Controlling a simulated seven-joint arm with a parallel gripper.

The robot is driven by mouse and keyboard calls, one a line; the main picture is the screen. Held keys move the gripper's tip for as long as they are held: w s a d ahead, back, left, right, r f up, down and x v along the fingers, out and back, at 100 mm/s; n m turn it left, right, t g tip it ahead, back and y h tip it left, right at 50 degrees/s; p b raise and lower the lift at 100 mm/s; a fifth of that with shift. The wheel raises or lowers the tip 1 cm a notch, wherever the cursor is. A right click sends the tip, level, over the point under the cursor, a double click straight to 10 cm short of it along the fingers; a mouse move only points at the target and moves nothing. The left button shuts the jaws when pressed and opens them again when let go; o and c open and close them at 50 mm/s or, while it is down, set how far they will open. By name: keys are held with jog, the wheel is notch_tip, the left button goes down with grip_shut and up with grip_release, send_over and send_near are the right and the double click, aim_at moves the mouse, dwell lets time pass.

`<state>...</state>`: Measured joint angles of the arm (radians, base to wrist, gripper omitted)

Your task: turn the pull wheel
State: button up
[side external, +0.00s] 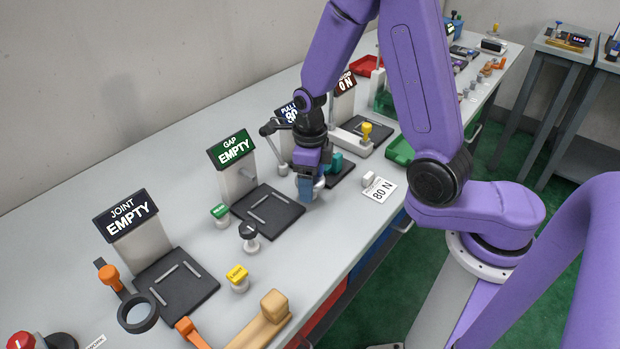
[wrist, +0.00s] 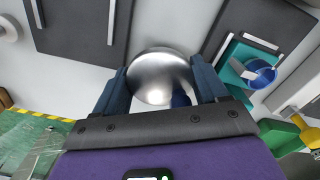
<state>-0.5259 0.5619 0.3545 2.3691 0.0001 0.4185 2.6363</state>
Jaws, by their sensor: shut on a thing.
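My gripper (side external: 311,184) points down at the bench, beside the front right corner of the black pad below the GAP sign. In the wrist view its two dark blue fingers (wrist: 162,88) are shut on a round, shiny silver knob (wrist: 158,66). I take this knob for the pull wheel, but its mount is hidden. A bit of blue shows under it. The PULL sign (side external: 286,116) is partly hidden behind my arm. A teal fixture (side external: 335,163) stands just right of the gripper; in the wrist view it carries a blue round part (wrist: 260,73).
The GAP sign (side external: 232,149) reads EMPTY, above a black pad (side external: 268,212). The JOINT sign (side external: 126,214) also reads EMPTY. A small white block and an 80 N card (side external: 379,191) lie near the bench's front edge. Black, green and yellow stamps stand to the left.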

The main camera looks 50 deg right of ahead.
jog(key=o, duration=1)
jog(key=shift+o, duration=0.2)
jog(key=shift+r, duration=0.15)
notch_tip(320, 180, up, 17)
jog(key=s+f+m, duration=0.2)
jog(key=s+m, duration=0.8)
jog(key=m, duration=0.4)
jog(key=s+f+m, duration=0.3)
jog(key=s+m, duration=0.8)
jog(key=m, duration=0.3)
jog(key=shift+d+m, duration=0.25)
jog(key=shift+m, duration=0.15)
